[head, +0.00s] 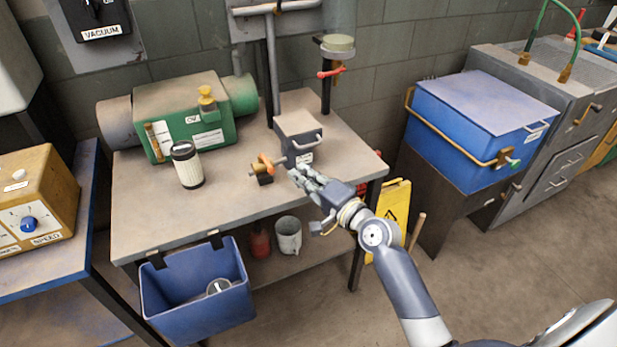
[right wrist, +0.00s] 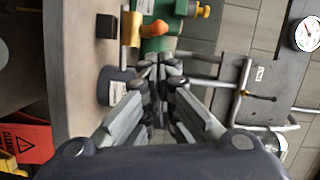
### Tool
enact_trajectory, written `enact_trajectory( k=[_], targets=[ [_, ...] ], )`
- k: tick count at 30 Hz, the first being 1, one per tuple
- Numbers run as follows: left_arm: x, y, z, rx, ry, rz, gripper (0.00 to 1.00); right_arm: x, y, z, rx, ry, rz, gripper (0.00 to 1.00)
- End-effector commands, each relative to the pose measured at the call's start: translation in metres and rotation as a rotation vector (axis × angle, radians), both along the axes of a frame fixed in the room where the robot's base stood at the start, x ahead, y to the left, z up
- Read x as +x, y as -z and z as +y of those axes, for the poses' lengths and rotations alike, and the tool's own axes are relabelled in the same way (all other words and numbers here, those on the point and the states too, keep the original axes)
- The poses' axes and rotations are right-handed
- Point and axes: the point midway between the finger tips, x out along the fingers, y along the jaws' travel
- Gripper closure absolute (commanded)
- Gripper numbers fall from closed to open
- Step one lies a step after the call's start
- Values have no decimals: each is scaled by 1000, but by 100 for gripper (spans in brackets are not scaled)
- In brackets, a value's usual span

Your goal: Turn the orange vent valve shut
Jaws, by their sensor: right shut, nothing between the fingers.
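The vent valve has an orange handle (head: 266,161) on a small brass body (head: 256,172). It sits near the right part of the grey table, beside a grey box (head: 298,135). In the right wrist view the orange handle (right wrist: 156,28) is at the top, with the brass body (right wrist: 130,30) to its left. My right gripper (head: 295,173) is shut and empty, just right of the valve and in front of the grey box. A gap shows between its fingertips (right wrist: 160,62) and the handle in the right wrist view. My left gripper is not in view.
A green pump (head: 190,115) and a dark-lidded jar (head: 187,165) stand on the table (head: 135,210) to the left. A post with a red lever (head: 331,72) rises behind the grey box. A blue chest (head: 470,130) stands at right. The table's front middle is clear.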

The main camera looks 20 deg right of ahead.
Motion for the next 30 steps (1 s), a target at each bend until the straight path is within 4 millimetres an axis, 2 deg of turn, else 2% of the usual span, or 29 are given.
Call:
enact_trajectory(
  k=[1,6,12,30],
  targets=[
    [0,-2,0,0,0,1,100,11,-2,4,2,0,-1,100],
    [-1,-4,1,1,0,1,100,39,1,12,0,0,0,100],
    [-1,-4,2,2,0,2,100,57,3,18,0,-1,1,100],
    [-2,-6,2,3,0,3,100,61,3,19,-1,13,1,100]
  ],
)
